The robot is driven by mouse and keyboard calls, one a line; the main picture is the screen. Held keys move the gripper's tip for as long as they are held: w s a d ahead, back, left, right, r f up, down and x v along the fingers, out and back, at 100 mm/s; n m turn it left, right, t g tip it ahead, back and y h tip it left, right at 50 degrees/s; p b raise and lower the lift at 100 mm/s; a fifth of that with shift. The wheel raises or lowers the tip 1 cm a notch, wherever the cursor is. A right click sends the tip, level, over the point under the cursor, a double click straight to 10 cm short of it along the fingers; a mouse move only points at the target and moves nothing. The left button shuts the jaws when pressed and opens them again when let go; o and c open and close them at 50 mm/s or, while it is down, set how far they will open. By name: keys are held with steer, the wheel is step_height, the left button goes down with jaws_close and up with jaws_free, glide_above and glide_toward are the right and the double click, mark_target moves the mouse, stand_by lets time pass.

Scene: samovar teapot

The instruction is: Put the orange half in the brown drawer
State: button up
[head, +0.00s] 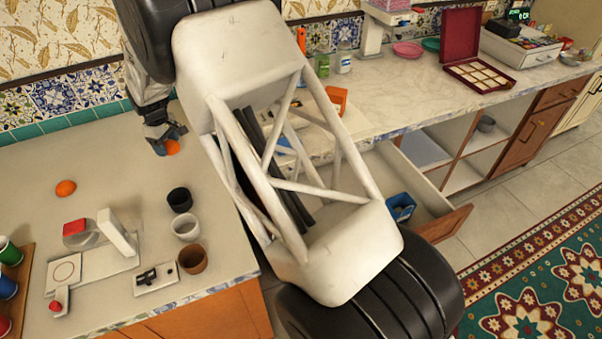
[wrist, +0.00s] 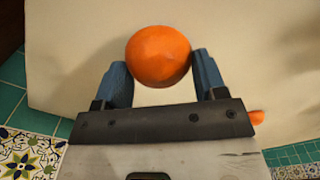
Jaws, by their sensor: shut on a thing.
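My gripper (head: 168,140) is over the left counter near the tiled wall, its fingers shut on an orange half (head: 172,147). In the wrist view the orange half (wrist: 158,55) sits between the blue fingertips (wrist: 160,78), rounded peel toward the camera; its cut face is hidden. Whether it touches the counter is unclear. A second orange piece (head: 66,188) lies on the counter to the left; an orange piece also shows partly behind the gripper in the wrist view (wrist: 256,117). The brown drawer (head: 447,223) is pulled open at the right counter, with a blue object (head: 401,207) inside.
My arm covers the middle of the head view, including part of the drawer. Black, white and brown cups (head: 192,260) stand along the left counter's edge near a white device (head: 115,235). An open red box (head: 475,55) is on the right counter. Open shelves (head: 465,178) lie beyond the drawer.

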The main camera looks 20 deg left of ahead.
mark_target(169, 142)
steer(key=shift+w+d+r, duration=0.1)
steer(key=shift+d+r, duration=0.1)
steer(key=shift+r, duration=1.1)
steer(key=shift+w+d+r, duration=0.1)
steer(key=shift+d+r, duration=0.05)
steer(key=shift+r, duration=1.1)
steer(key=w+d+m, duration=0.2)
steer(key=d+m, duration=0.2)
steer(key=d, duration=0.8)
steer(key=w+d+m, duration=0.3)
steer(key=d+m, duration=0.2)
steer(key=d, duration=0.8)
steer(key=w+d+m, duration=0.3)
steer(key=d+m, duration=0.1)
steer(key=d, duration=0.8)
steer(key=shift+d+r+m, duration=0.3)
steer(key=shift+d+m, duration=0.05)
steer(key=shift+m, duration=0.05)
steer(key=s+d+m, duration=0.3)
steer(key=d+m, duration=0.2)
steer(key=d, duration=0.9)
step_height(169, 142, down, 13)
steer(key=shift+a+f, duration=0.15)
steer(key=shift+a, duration=0.05)
steer(key=shift+f, duration=0.15)
steer(key=shift+f, duration=2.8)
